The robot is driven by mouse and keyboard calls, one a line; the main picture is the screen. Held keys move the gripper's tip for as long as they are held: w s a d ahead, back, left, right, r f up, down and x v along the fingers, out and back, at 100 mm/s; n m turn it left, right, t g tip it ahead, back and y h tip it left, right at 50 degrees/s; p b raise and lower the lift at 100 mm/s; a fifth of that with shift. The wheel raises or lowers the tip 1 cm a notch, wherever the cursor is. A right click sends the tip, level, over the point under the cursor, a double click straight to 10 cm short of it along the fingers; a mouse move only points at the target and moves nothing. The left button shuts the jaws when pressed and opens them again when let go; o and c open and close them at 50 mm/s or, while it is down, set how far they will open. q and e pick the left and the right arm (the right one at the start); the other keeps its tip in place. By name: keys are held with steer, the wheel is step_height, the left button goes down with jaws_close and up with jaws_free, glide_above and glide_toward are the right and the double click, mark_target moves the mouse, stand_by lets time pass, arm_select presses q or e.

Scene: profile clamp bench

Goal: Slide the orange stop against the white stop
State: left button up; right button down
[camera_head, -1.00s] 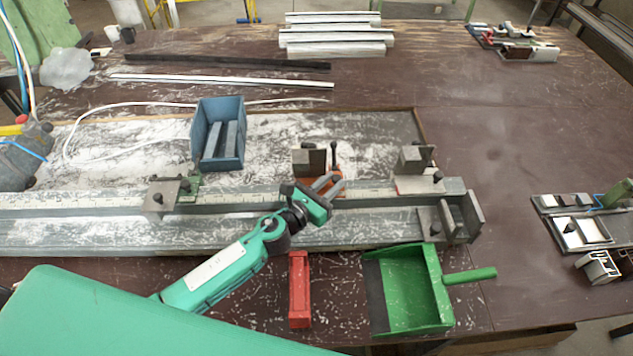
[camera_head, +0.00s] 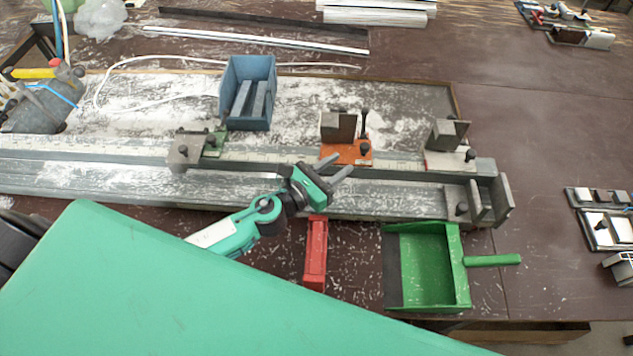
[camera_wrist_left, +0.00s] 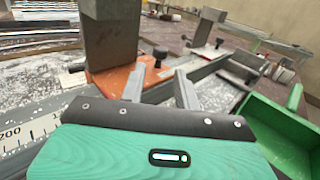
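The orange stop (camera_head: 361,154) sits on the long grey rail, with an upright grey block and a dark clamp lever on its orange base. The white stop (camera_head: 437,160) sits farther right on the same rail, with a clear gap between the two. My left gripper (camera_head: 342,166) is just in front of the orange stop, its two fingers apart with nothing between them. In the left wrist view, the orange base (camera_wrist_left: 120,81) lies just beyond the open fingers (camera_wrist_left: 159,78), and the white stop (camera_wrist_left: 206,28) stands beyond to the right. My right gripper is not in view.
A grey-green stop (camera_head: 188,150) is on the rail's left part, and an end plate (camera_head: 502,200) closes its right end. A blue bin (camera_head: 232,108) stands behind the rail. A red bar (camera_head: 316,250) and a green dustpan (camera_head: 436,268) lie in front.

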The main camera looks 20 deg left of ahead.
arm_select(q)
steer(key=b+v, duration=0.1)
steer(key=v, duration=0.4)
steer(key=shift+s+a+f+b, duration=0.15)
steer(key=shift+s+b, duration=0.1)
steer(key=shift+b, duration=0.15)
steer(key=shift+s+a+r, duration=0.2)
steer(key=shift+s+a, duration=0.1)
steer(key=shift+s, duration=0.25)
